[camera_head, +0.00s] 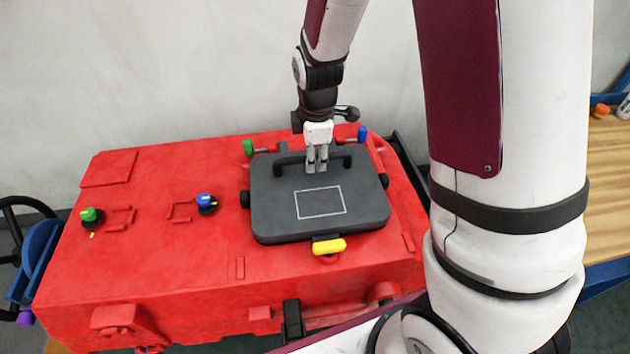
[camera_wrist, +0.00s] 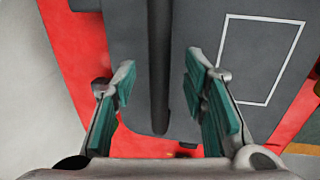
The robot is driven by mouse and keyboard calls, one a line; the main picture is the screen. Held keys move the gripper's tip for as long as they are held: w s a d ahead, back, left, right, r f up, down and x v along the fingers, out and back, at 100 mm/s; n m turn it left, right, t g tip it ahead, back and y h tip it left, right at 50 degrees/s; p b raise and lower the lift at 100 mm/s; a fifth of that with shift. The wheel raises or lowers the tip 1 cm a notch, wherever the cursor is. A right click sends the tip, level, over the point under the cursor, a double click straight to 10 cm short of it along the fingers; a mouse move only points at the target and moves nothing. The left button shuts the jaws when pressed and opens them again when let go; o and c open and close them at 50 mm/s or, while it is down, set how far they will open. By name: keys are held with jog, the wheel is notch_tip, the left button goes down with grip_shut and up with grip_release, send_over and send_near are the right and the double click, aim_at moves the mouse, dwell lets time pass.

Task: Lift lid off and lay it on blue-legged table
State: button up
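The dark grey lid (camera_head: 280,222), marked with a white rectangle, lies flat on the red scrubber tank (camera_head: 150,240). A dark bar handle (camera_head: 290,160) runs along its far side. In the head view my gripper (camera_head: 317,166) points down at the middle of this handle. In the wrist view my gripper (camera_wrist: 160,72) has its green-padded fingers apart, with the handle bar (camera_wrist: 160,60) lying between them and a gap visible on each side. The lid (camera_wrist: 205,25) is below. The table's wooden top (camera_head: 606,185) and blue frame (camera_head: 603,273) show at the right, partly hidden by my arm.
A yellow latch (camera_head: 328,246) sits at the lid's near edge. Green (camera_head: 248,147) and blue (camera_head: 362,133) knobs stand behind the lid. More knobs stick up from the tank's left part. An orange item (camera_head: 600,110) lies at the table's back; its visible front is clear.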

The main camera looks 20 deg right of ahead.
jog(key=shift+w+f, duration=0.25)
jog(key=shift+f, duration=0.85)
grip_shut()
jog(key=shift+r, duration=0.45)
notch_tip(320, 180, up, 3)
jog(key=shift+s, duration=0.1)
jog(key=s+p, duration=0.1)
jog(key=s, duration=0.3)
jog(key=s+r+p, duration=0.1)
jog(key=s, duration=0.4)
jog(key=s+p, duration=0.1)
jog(key=s, duration=0.4)
jog(key=shift+a+r, duration=0.15)
jog(key=shift+r, duration=0.05)
jog(key=s+p, duration=0.1)
jog(key=p, duration=0.2)
jog(key=shift+s+f+p, duration=0.1)
jog(key=shift+s+p, duration=0.3)
jog(key=shift+p, duration=0.45)
